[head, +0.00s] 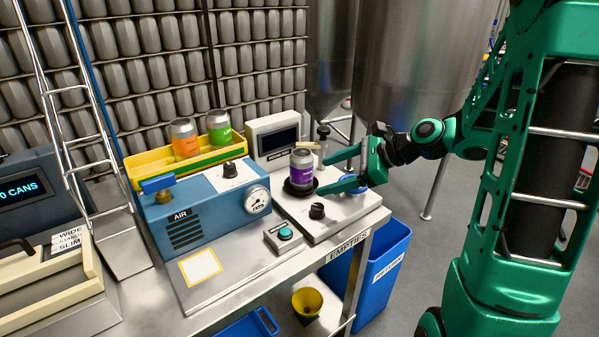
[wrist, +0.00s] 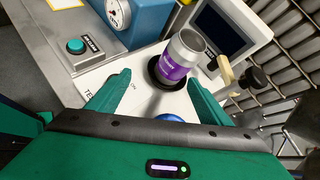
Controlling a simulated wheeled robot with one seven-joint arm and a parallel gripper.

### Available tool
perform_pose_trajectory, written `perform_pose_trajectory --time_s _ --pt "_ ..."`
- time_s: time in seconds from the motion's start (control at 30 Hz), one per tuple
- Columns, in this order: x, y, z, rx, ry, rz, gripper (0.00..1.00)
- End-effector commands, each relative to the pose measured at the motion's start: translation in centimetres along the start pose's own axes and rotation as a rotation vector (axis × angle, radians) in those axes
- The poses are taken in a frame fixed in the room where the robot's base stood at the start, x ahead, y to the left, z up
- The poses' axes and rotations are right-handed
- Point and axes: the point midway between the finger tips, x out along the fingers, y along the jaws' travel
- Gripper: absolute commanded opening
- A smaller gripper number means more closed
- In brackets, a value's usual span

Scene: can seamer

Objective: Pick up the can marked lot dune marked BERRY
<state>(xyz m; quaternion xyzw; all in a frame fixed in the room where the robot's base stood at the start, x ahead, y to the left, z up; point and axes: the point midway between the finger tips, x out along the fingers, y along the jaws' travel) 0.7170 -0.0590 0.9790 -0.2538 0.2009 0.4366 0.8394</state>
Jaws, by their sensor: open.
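A silver can with a purple label (head: 302,171) stands upright on a round black pad on the white bench machine. It also shows in the wrist view (wrist: 178,65), where the label text is partly readable and looks like BERRY. I cannot make out a lot mark. My gripper (head: 338,171) is open and empty, just right of the can, with its fingers pointing toward it. In the wrist view my gripper (wrist: 158,88) has its two green fingers apart, with the can beyond the tips and between their lines. The fingers do not appear to touch the can.
An orange can (head: 184,139) and a green can (head: 219,128) stand in a yellow tray (head: 150,158) behind the blue AIR unit (head: 190,222). A display (head: 274,134) stands behind the purple can. A black knob (head: 317,211) sits in front. A blue bin (head: 385,262) stands below right.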

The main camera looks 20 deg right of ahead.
Motion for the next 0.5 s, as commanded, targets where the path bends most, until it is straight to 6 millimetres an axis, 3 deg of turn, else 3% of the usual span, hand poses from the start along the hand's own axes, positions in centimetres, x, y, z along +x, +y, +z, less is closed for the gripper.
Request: perform_pose_trajectory --time_s 0.2,0.37,0.5 --pt "0.3 -2.5 1.9 0.262 -0.162 -0.041 0.72" --pt "1.2 -3.1 2.5 0.318 -0.199 -0.044 0.72" --pt "3.3 -3.2 3.0 0.318 -0.199 -0.042 0.72"
